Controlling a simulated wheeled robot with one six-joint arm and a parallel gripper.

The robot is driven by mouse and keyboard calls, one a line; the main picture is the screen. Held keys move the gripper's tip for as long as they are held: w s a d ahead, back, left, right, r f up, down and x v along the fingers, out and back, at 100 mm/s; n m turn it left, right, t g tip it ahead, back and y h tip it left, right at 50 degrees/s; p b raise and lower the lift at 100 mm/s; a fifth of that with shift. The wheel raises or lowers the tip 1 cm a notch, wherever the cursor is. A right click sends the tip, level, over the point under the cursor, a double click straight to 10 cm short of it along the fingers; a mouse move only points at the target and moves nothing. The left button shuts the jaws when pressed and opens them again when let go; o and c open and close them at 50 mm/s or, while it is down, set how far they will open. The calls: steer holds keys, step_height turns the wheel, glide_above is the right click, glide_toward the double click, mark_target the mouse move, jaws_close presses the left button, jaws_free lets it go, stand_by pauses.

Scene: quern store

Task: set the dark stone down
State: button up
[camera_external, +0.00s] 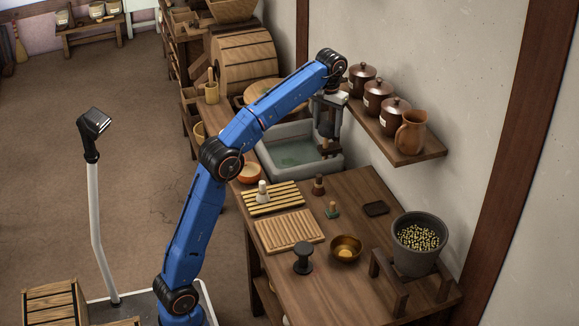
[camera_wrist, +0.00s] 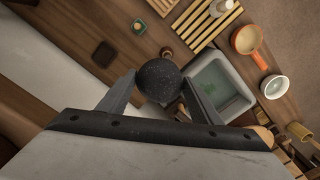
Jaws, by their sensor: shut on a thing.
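A dark, speckled round stone (camera_wrist: 158,80) sits between the two fingers of my gripper (camera_wrist: 160,92) in the wrist view. The fingers touch it on either side, and my gripper is shut on it.
A wall shelf (camera_external: 400,148) with jars stands close beside my gripper.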

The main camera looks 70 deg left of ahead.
steer(key=d+m, duration=0.3)
steer(key=d, duration=1.2)
steer(key=m, duration=0.4)
glide_above(347, 293)
step_height(347, 293, down, 20)
step_height(347, 293, down, 10)
steer(key=shift+w, duration=0.1)
steer(key=shift+f, duration=0.15)
steer(key=o, duration=1.3)
steer(key=shift+o, duration=0.2)
